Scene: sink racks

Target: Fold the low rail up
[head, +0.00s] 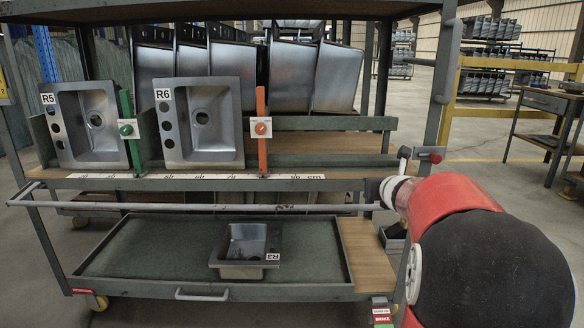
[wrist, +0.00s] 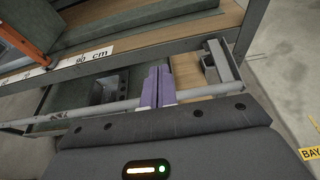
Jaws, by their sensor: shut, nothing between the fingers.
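The low rail (head: 200,207) is a thin grey bar across the front of the rack, below the middle shelf and above the bottom tray. It lies level, with a bent arm at its left end. In the wrist view the rail (wrist: 95,110) runs slantwise behind my fingers to a bracket at the right post. My gripper (wrist: 157,87) has its two purple-grey fingers together, empty, at the right part of the rail. I cannot tell whether they touch it. In the head view my red and black arm hides the rail's right end and most of the gripper.
Sinks R5 (head: 95,125) and R6 (head: 200,122) lean on the middle shelf beside a green (head: 130,135) and an orange divider (head: 261,135). Sink R3 (head: 240,250) lies in the bottom tray (head: 135,262). A red-ended lever (head: 430,154) sticks out at the right post.

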